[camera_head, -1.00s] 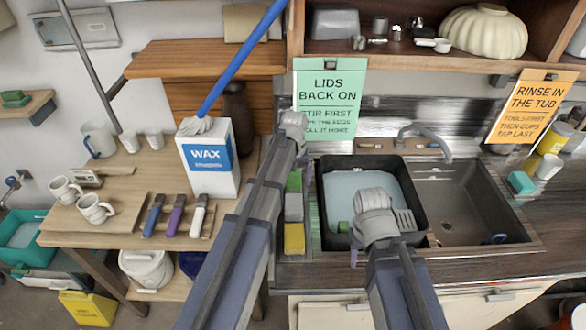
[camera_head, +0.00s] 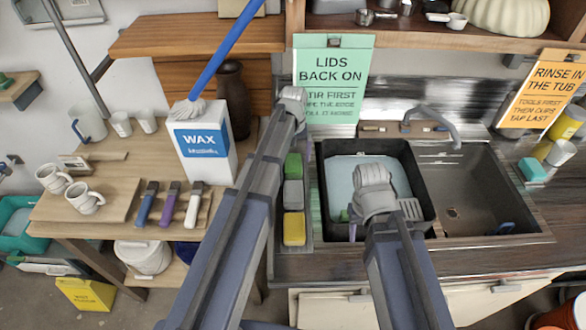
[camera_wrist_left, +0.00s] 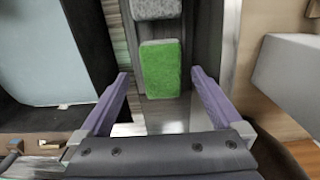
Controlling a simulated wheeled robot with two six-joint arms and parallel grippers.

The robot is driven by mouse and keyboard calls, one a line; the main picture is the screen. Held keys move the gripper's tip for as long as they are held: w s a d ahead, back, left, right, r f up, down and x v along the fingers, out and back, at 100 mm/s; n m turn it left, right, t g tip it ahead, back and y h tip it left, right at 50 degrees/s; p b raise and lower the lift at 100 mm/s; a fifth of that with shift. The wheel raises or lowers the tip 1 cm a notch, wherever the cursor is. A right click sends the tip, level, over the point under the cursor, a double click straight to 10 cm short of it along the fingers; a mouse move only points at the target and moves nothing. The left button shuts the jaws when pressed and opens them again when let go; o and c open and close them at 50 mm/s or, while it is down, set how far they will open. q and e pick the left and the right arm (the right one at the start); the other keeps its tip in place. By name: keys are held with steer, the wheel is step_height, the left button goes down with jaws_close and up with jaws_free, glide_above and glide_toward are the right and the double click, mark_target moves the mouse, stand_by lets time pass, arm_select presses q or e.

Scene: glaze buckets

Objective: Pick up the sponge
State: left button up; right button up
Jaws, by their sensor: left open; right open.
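A green sponge (camera_head: 293,166) lies in a narrow dark tray (camera_head: 302,245) left of the sink, with a grey sponge (camera_head: 292,195) and a yellow sponge (camera_head: 294,229) in line with it. My left gripper (camera_wrist_left: 160,78) is open; in the left wrist view the green sponge (camera_wrist_left: 161,66) shows between its apart fingers, and the grey sponge (camera_wrist_left: 156,8) lies beyond. I cannot tell how high the fingers are above it. My right gripper (camera_head: 374,192) is open over the black tub (camera_head: 424,190).
The tub of pale water stands in the left sink basin; the right basin (camera_head: 470,190) is mostly clear. A white WAX box (camera_head: 203,150) stands left of my left arm. A blue pole (camera_head: 228,55) leans above it. A green sign (camera_head: 332,80) hangs behind.

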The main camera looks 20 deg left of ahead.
mark_target(293, 164)
arm_select(q)
steer(key=shift+a+f+b, duration=0.1)
steer(key=shift+f+b, duration=2.6)
steer(key=shift+f, duration=0.4)
arm_select(e)
steer(key=shift+f, duration=3.05)
arm_select(q)
steer(key=shift+r, duration=0.15)
steer(key=shift+c, duration=0.2)
arm_select(e)
steer(key=shift+r, duration=0.1)
arm_select(q)
steer(key=c, duration=1.2)
steer(key=shift+o, duration=0.2)
